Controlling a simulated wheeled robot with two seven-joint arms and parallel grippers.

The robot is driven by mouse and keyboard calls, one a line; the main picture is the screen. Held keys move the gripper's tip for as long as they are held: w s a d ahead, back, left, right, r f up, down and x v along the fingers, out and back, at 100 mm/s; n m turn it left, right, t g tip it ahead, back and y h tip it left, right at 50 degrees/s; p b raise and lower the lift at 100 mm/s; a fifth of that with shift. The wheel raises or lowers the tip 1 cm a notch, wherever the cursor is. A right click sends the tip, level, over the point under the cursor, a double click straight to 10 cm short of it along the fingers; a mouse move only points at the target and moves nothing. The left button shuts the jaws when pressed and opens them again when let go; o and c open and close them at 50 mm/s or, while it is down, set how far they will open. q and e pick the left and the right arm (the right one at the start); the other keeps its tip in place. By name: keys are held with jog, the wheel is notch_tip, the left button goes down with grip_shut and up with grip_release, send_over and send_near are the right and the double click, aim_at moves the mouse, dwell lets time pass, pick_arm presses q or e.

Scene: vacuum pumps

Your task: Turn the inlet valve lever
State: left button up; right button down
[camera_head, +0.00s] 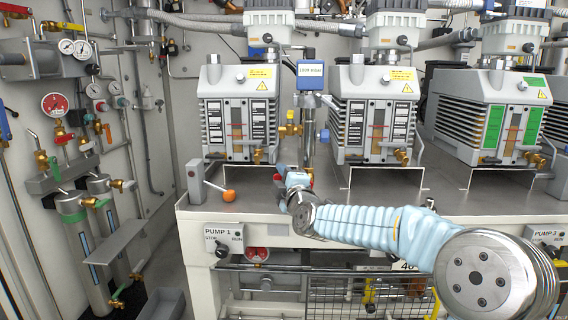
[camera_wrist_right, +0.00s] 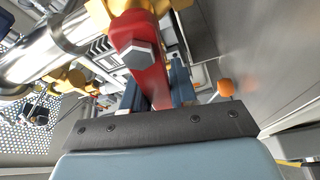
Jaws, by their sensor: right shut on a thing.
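The red valve lever (camera_wrist_right: 145,65), with a hex nut on it, fills the top middle of the right wrist view. It joins a brass valve body (camera_wrist_right: 98,14) beside a shiny steel pipe (camera_wrist_right: 45,48). My right gripper (camera_wrist_right: 156,92) has its dark blue fingers on either side of the lever and is shut on it. In the head view my right gripper (camera_head: 293,180) is at the bench's front, just below the vertical steel pipe (camera_head: 308,145). My left gripper is not in view.
Several vacuum pumps (camera_head: 237,110) stand along the bench (camera_head: 262,207). A grey box (camera_head: 195,182) with an orange-knobbed rod (camera_head: 229,196) is left of my gripper. A gauge box (camera_head: 311,75) tops the pipe. Gauges and cylinders (camera_head: 86,250) line the left wall.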

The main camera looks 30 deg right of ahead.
jog(key=shift+a+f+n+g+p, duration=0.15)
jog(key=shift+f+n+g+p, duration=0.25)
jog(key=shift+n+p, duration=0.45)
jog(key=shift+f+n+p, duration=0.35)
jog(key=shift+f+n, duration=0.05)
jog(key=shift+n, duration=0.15)
jog(key=shift+f, duration=0.1)
jog(key=c, duration=1)
grip_release()
jog(key=s, duration=0.4)
jog(key=s+a+b, duration=0.1)
jog(key=s, duration=0.4)
jog(key=s+a, duration=0.1)
jog(key=s, duration=0.3)
jog(key=shift+s+b, duration=0.3)
jog(key=shift+b, duration=0.1)
